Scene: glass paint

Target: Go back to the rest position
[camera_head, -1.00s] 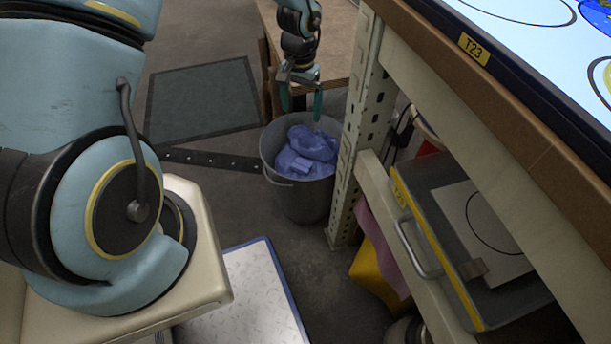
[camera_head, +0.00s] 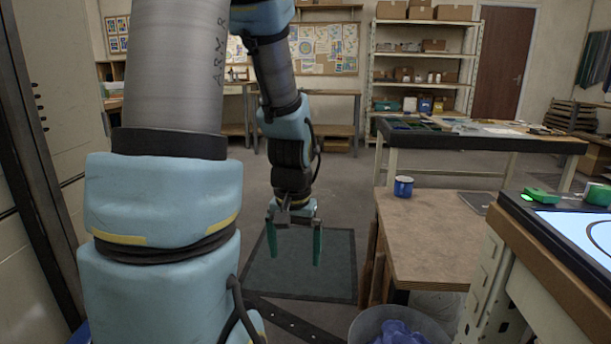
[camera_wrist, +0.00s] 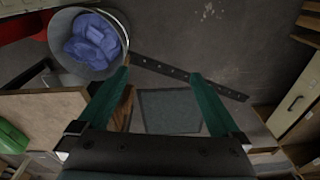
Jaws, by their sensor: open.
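My gripper (camera_head: 295,246) hangs pointing down in the head view, over the floor and in line with the dark floor mat (camera_head: 300,270). Its two green fingers are spread apart with nothing between them. In the wrist view my gripper (camera_wrist: 164,100) also shows open and empty, with the floor and the mat (camera_wrist: 170,112) seen between and beyond the fingers.
A bin with blue cloths (camera_head: 398,333) stands at the bottom, left of the lit table (camera_head: 575,262). A wooden bench (camera_head: 430,235) with a blue mug (camera_head: 403,187) is right of my gripper. A perforated strip (camera_head: 290,320) lies on the floor.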

